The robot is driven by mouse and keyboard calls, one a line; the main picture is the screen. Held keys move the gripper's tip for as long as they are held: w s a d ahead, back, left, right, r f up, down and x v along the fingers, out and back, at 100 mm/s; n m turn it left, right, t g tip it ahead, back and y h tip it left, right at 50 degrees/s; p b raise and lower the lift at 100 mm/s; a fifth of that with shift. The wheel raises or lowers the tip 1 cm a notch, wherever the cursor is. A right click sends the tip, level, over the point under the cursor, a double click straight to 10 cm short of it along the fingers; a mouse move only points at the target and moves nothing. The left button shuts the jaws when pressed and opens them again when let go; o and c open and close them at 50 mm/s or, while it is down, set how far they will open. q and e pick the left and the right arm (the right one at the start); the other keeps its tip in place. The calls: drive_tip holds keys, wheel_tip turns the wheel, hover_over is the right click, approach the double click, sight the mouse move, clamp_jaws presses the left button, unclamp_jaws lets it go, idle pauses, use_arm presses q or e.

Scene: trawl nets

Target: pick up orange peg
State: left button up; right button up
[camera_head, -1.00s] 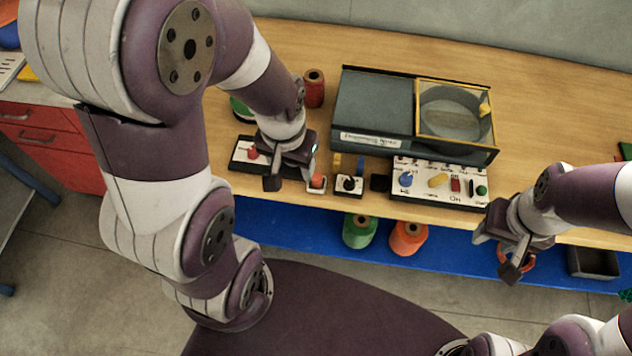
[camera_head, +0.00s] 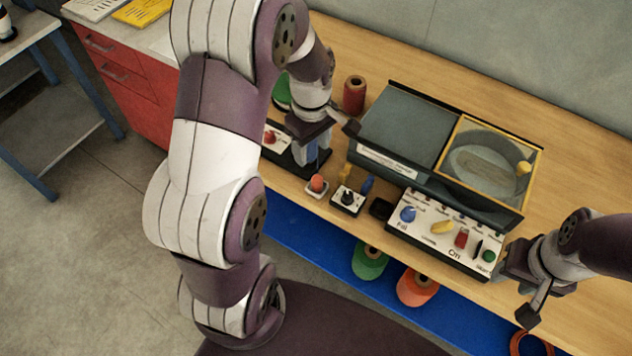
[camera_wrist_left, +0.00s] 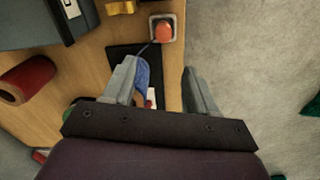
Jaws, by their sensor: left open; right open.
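The orange peg (camera_head: 317,183) is a round orange top on a small pale square base near the table's front edge. It also shows in the left wrist view (camera_wrist_left: 163,31), beyond the fingertips. My left gripper (camera_head: 332,148) is open, just behind the peg and apart from it. In the left wrist view its two fingers (camera_wrist_left: 160,75) are spread, with a blue piece showing between them that I cannot identify. My right gripper (camera_head: 518,290) is open at the front edge, right of the white control panel, partly hidden by its own wrist.
A black switch box (camera_head: 347,200) stands right of the peg. The control panel (camera_head: 445,233) and a grey machine (camera_head: 400,125) are further right. A red spool (camera_head: 354,95) stands behind. Green (camera_head: 369,262) and orange spools (camera_head: 417,287) sit on the blue lower shelf.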

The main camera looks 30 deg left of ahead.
sight(316, 177)
use_arm(q)
drive_tip(key=f, duration=0.2)
drive_tip(key=d+f, duration=0.1)
drive_tip(key=f, duration=0.2)
drive_tip(key=s+f+p, duration=0.1)
drive_tip(key=f, duration=0.2)
drive_tip(key=shift+d, duration=0.15)
drive_tip(key=shift+w+d+f, duration=0.1)
drive_tip(key=shift+w+f, duration=0.1)
drive_tip(key=shift+f, duration=0.1)
clamp_jaws()
